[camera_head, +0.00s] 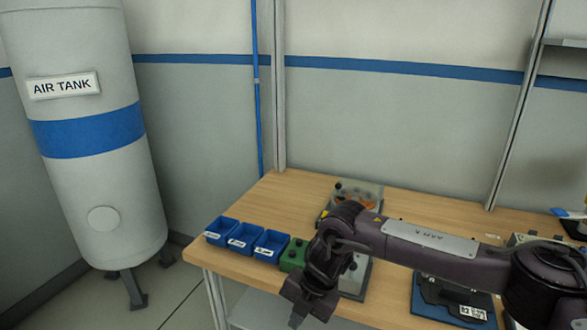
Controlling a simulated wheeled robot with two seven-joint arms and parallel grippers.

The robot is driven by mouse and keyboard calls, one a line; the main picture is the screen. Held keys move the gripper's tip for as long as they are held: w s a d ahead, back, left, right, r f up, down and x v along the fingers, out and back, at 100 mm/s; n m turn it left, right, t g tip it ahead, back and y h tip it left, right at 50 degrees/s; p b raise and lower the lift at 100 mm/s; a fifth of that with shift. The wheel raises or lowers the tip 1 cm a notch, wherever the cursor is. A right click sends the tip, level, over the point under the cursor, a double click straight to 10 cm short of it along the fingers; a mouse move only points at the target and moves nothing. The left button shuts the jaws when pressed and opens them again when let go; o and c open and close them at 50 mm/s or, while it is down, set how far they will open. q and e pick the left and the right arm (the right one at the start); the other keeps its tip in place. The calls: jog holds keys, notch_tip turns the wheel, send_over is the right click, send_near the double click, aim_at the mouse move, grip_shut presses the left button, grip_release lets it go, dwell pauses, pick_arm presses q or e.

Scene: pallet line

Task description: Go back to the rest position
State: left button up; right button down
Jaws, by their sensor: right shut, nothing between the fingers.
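My right arm comes in from the right and reaches across the wooden workbench (298,200). My right gripper (297,318) points down near the bench's front edge, at the bottom of the picture. It is shut and holds nothing. It hangs in front of a green box with dark knobs (293,253), close to it in the picture. My left gripper is not in view.
Three blue bins (238,237) stand at the bench's left end. Behind my arm is a clear-topped case (358,192), partly hidden. A dark blue tray (428,298) lies to the right. A white air tank (95,180) stands on the floor at left.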

jog(key=w+a+f+m+t+y, duration=0.2)
jog(key=a+f+m+y, duration=0.45)
jog(key=a+f, duration=0.3)
jog(key=s+d+f+m+t+h, duration=0.15)
jog(key=d+f+m, duration=0.3)
jog(key=f, duration=0.45)
jog(key=s+d+f+m+t+h, duration=0.1)
jog(key=s+d+f+m+t, duration=0.2)
jog(key=f+m, duration=0.5)
jog(key=s+d+f+m+g+h, duration=0.1)
jog(key=s+d+f+m+h, duration=0.25)
jog(key=s+d+f, duration=0.7)
jog(key=s+d+f+m+g+h, duration=0.2)
jog(key=s+d+f+m, duration=0.2)
jog(key=s+d+f, duration=0.7)
jog(key=s+d+f+m+g+h, duration=0.1)
jog(key=s+f, duration=0.1)
jog(key=s, duration=0.7)
jog(key=s+d+f+m+g+h, duration=0.1)
jog(key=s+f, duration=0.1)
jog(key=s, duration=0.8)
jog(key=shift+s+d, duration=0.2)
jog(key=shift+d, duration=0.2)
